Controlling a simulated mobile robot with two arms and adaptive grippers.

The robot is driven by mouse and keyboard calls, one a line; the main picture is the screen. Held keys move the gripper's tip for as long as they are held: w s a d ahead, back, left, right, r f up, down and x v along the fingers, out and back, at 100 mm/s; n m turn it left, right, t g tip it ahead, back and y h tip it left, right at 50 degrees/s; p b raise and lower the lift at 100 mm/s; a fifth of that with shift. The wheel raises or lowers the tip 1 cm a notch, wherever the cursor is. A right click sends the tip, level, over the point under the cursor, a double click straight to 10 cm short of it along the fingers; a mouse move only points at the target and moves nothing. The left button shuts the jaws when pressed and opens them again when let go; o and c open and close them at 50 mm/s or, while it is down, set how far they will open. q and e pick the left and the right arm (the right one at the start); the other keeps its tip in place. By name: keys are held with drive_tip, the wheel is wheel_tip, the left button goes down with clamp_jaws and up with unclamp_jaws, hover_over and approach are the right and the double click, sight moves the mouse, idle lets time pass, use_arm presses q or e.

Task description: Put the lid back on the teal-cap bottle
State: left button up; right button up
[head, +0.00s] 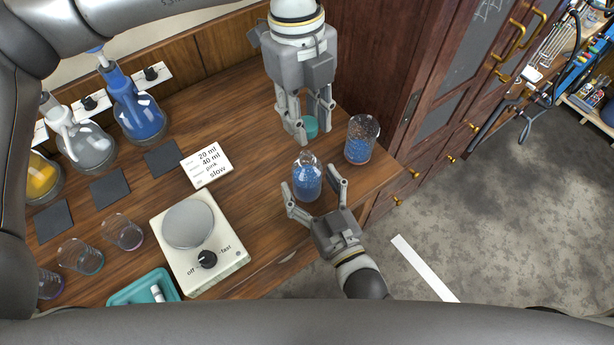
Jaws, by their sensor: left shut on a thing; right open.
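The bottle (307,184) is clear, holds blue contents and stands upright near the table's front edge; no lid shows on its neck. The teal lid (311,127) is between the fingers of my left gripper (314,123), behind the bottle and apart from it. My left gripper is shut on the lid; whether the lid touches the table is hard to tell. My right gripper (312,182) is open, with one finger on each side of the bottle; contact with the glass is not clear.
A beaker (361,140) with blue and reddish contents stands right of the lid, near the table edge. A stirrer plate (189,224), a note card (206,165) and a teal tray (145,288) lie left. Flasks (139,116) stand at the back left. Wood between card and bottle is clear.

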sight(307, 155)
drive_tip(key=shift+w+a, duration=0.3)
drive_tip(key=shift+w, duration=0.35)
drive_tip(key=shift+c, duration=0.2)
drive_tip(key=c, duration=1.5)
use_arm(q)
drive_tip(key=shift+f, duration=2.5)
drive_tip(key=shift+f, duration=0.85)
drive_tip(key=shift+f, duration=0.6)
